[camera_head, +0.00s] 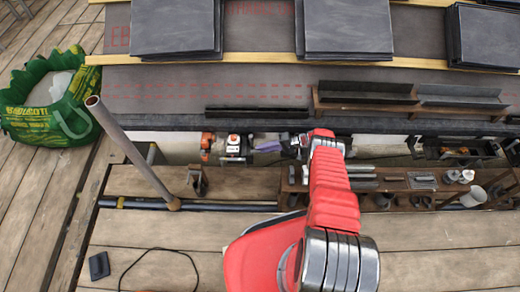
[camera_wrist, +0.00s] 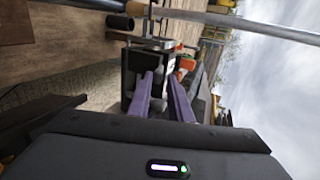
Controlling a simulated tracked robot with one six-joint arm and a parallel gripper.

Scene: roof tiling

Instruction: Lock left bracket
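My gripper (camera_wrist: 163,76) shows in the wrist view as two lilac fingers with a gap between them. Nothing is clearly held in it. A dark, box-like bracket part (camera_wrist: 136,66) lies just beyond and beside the fingertips; I cannot tell whether they touch. In the head view my red arm reaches to the roof's lower edge and its end points left. The gripper there is small and hard to separate from a red, white and purple clutter (camera_head: 235,145). A dark upright bracket (camera_head: 197,179) stands on the deck to the left. The lock state of any bracket cannot be told.
A slanted metal pole (camera_head: 133,150) rises at the left; a pole (camera_wrist: 240,20) also crosses the wrist view. A green bag (camera_head: 48,103) stands far left. Slate stacks (camera_head: 348,28) lie on the roof. A cluttered wooden shelf (camera_head: 400,186) is at right. The front deck is mostly clear.

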